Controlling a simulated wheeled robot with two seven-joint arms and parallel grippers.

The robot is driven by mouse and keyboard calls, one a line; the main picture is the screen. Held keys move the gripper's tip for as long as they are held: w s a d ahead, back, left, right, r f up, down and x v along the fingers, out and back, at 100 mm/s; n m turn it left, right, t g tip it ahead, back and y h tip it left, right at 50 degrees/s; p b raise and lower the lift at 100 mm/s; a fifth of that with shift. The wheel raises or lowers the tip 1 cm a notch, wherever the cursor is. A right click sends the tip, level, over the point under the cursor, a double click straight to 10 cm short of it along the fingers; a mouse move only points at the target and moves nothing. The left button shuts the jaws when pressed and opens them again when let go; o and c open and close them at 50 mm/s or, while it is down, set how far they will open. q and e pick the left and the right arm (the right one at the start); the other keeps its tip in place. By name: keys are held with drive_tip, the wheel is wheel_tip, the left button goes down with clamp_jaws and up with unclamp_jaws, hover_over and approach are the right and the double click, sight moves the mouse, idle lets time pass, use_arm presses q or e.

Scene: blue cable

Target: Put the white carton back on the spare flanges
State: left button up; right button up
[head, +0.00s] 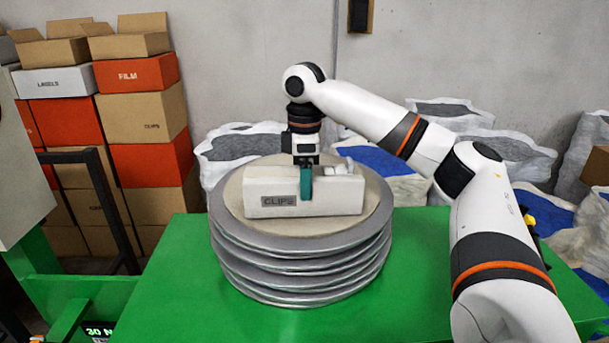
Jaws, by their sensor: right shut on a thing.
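The white carton (340,199), marked CLIPS, is at the top of a stack of round grey-rimmed flanges (300,268). It looks to be resting on the pale top face, though a small gap under it would be hard to see. My right gripper (306,184) points down from above and is shut on the carton, with a teal finger against its front face. The far finger is hidden behind the carton. My left gripper is not in view.
The flanges stand on a green surface (175,280) with free room on both sides. Stacked cardboard boxes (150,120) stand at the back left. White and blue sacks (235,150) lie behind the green surface. A dark frame (110,205) stands at the left.

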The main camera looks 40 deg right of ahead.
drive_tip(key=shift+d, duration=0.1)
drive_tip(key=o, duration=1.7)
drive_tip(key=shift+a, duration=0.2)
drive_tip(key=shift+r, duration=0.15)
drive_tip(key=shift+d+r+b, duration=0.1)
drive_tip(key=shift+r+b, duration=0.25)
wheel_tip(320, 180, up, 11)
drive_tip(key=shift+p, duration=0.3)
